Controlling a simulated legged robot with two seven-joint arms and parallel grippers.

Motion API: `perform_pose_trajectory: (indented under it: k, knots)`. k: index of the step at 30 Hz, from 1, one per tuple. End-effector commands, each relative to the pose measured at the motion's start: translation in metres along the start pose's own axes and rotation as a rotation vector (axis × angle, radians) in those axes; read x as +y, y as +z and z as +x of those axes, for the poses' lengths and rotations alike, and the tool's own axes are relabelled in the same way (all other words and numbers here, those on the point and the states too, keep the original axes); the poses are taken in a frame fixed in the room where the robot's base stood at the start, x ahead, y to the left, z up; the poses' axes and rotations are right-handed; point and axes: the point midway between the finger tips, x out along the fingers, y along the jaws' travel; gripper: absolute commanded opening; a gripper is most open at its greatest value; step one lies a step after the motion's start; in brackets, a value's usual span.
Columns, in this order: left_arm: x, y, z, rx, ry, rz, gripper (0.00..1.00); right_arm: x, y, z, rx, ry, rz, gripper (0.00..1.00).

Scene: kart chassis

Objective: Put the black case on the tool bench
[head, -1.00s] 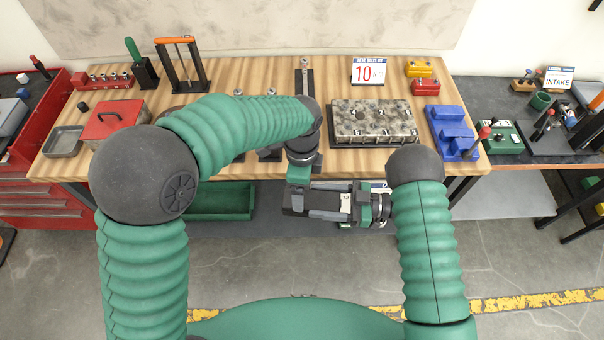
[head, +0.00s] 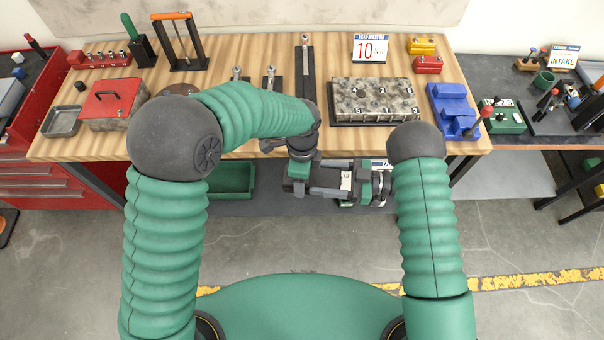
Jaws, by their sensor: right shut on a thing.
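The tool bench (head: 215,100) has a striped wooden top and spans the middle of the head view. My right gripper (head: 328,180) points left, low in front of the bench's front edge, below the top in the picture. It is shut on a dark thing, which I take to be the black case (head: 328,177); the fingers and wrist hide most of it. My left arm bends over the bench front, and its wrist comes down beside the right gripper. The left gripper (head: 297,184) is dark and overlaps the right one, so its jaws are unclear.
On the bench stand a speckled metal block (head: 375,100), a red-lidded box (head: 108,103), a grey tray (head: 62,121), a blue holder (head: 453,110) and a "10" sign (head: 370,48). Bare wood shows between them. A green bin (head: 232,180) sits below. A red cabinet (head: 30,170) stands left.

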Motion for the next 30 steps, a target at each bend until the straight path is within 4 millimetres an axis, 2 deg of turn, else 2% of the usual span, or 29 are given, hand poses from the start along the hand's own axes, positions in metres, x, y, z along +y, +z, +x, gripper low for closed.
perform_pose_trajectory:
  k: [2,9,11,12,17,26,30]
  knots:
    - [-0.005,0.001,-0.002,0.001,-0.013,0.0,0.32,-0.004,-0.001,0.002,0.006,-0.012,0.006,0.0]
    - [-0.007,0.001,-0.003,0.002,-0.019,-0.001,0.01,-0.005,-0.001,0.002,0.008,-0.016,0.009,0.0]
    - [-0.007,0.001,-0.003,0.002,-0.02,-0.001,0.0,-0.005,-0.001,0.002,0.009,-0.016,0.009,0.0]
    - [-0.008,0.001,-0.004,0.003,-0.022,-0.001,0.0,-0.005,-0.002,0.002,0.009,-0.016,0.009,0.62]
    - [-0.007,0.001,-0.003,0.003,-0.019,-0.001,0.0,-0.005,-0.001,0.002,0.007,-0.015,0.009,0.83]
    - [-0.005,0.0,-0.002,0.002,-0.013,0.0,0.0,-0.003,-0.001,-0.001,0.004,-0.01,0.006,0.84]
    - [-0.004,0.0,-0.002,0.002,-0.012,0.0,0.0,-0.002,0.0,-0.019,0.003,-0.006,0.005,0.84]
